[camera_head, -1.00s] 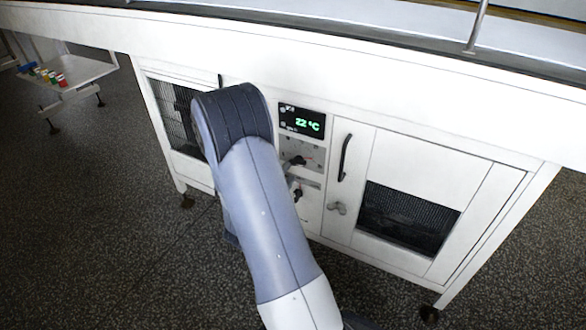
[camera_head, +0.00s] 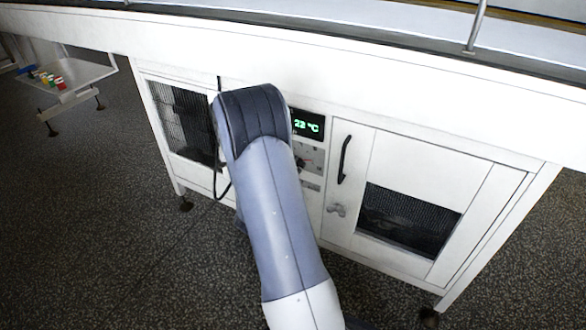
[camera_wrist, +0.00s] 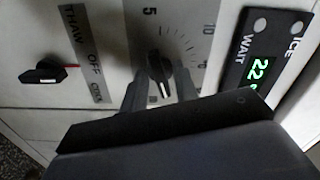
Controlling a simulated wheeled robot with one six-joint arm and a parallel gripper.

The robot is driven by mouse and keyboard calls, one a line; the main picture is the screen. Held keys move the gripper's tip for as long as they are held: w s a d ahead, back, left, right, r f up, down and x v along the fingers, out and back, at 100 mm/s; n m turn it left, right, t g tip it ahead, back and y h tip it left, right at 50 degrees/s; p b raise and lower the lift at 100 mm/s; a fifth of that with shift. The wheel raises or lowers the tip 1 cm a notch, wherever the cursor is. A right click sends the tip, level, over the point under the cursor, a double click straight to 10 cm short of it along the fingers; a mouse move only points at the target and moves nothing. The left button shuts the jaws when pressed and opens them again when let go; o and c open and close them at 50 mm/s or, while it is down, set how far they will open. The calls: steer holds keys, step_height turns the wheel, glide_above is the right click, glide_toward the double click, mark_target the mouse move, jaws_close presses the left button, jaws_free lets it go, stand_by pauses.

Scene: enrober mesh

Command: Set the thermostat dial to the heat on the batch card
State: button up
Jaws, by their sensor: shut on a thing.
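The thermostat dial (camera_wrist: 158,66) is a dark knob on a pale scale marked 5 and 10, seen turned sideways in the wrist view. My gripper (camera_wrist: 161,84) has one finger on each side of the knob and is shut on it. I cannot clearly read the knob's setting. The green display (camera_wrist: 260,76) beside it shows 22, and in the head view the display (camera_head: 307,124) reads 22 °C, partly covered by my arm. I cannot make out a batch card in either view.
A second black knob (camera_wrist: 46,72) with a red mark sits by the THAW and OFF labels. WAIT and ICE lamps are by the display. In the head view, a door handle (camera_head: 345,159) is right of the panel, and a side table (camera_head: 85,75) with small coloured items stands far left.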

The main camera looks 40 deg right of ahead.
steer(key=shift+n, duration=0.3)
steer(key=shift+n+p, duration=4.75)
steer(key=shift+n, duration=11.25)
steer(key=shift+s+f, duration=0.1)
steer(key=o, duration=0.6)
